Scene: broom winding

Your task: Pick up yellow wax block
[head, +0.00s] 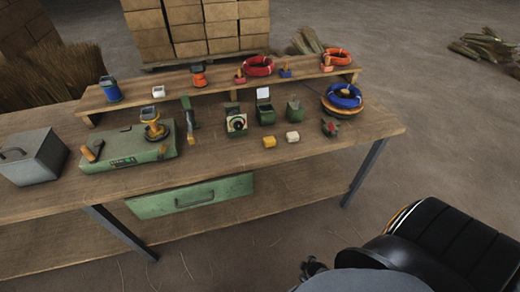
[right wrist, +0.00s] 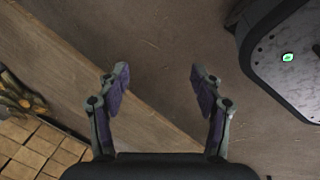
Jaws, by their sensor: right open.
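A small yellow wax block (head: 269,142) lies on the front right part of the wooden workbench (head: 345,140). A similar whitish block (head: 292,137) lies just to its right, with a small gap between them. My right gripper (right wrist: 163,74) is open and empty in the right wrist view, fingers spread apart over bare floor and a brown wooden edge. The yellow block does not show in that view. In the head view only dark parts of my arm show at the lower right, away from the bench. My left gripper is in neither view.
A green box-like tool (head: 238,124) and a green open-lidded box (head: 265,112) stand behind the blocks. A small red and green tool (head: 330,127) lies to the right. A blue ring (head: 343,96) sits behind it. The bench front by the blocks is clear.

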